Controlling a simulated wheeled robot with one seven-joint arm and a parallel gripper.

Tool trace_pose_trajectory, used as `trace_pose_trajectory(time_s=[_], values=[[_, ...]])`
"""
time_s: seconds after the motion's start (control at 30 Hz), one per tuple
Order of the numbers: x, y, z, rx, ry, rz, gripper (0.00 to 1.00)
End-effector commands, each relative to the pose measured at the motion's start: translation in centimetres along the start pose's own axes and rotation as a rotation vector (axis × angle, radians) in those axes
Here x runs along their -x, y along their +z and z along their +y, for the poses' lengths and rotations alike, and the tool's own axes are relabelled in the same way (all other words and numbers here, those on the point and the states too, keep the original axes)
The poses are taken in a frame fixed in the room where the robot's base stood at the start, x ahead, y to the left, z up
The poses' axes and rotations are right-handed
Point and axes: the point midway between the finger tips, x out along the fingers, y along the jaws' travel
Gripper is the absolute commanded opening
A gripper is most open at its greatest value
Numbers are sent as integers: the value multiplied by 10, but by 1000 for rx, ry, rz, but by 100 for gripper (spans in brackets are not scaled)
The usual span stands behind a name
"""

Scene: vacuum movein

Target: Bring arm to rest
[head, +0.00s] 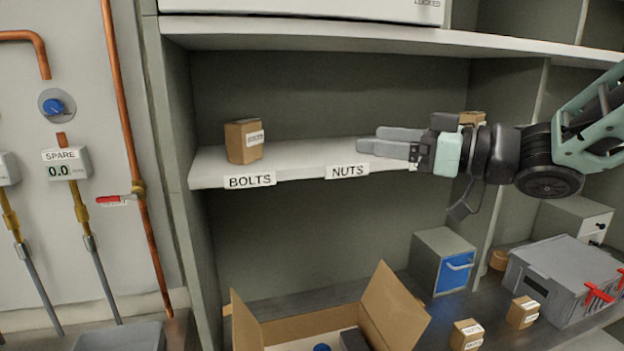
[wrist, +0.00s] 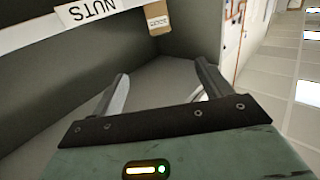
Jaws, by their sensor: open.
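My gripper (head: 375,146) reaches in from the right in the head view, at the height of the shelf (head: 305,160) and in front of its NUTS label (head: 347,171). In the wrist view, the two fingers of my gripper (wrist: 165,88) stand apart with nothing between them. The arm extends to the right edge of the head view. A small brown box (head: 244,141) stands on the shelf above the BOLTS label (head: 249,181), left of my gripper and apart from it. Another small box (head: 472,118) is partly hidden behind my gripper.
Below are an open cardboard box (head: 395,306), a cabinet with a blue drawer (head: 457,271), a grey case with red latches (head: 565,267) and two small boxes (head: 466,335). Copper pipes (head: 125,120) and a gauge (head: 65,165) are on the left wall. The shelf middle is bare.

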Motion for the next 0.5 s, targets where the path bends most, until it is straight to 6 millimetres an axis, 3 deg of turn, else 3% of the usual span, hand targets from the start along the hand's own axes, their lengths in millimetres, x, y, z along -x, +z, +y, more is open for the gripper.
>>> trace_pose_trajectory(time_s=[0.27, 0.5], values=[[-6, 13, 4, 2, 69, -37, 78], [-12, 36, 8, -1, 175, -114, 78]])
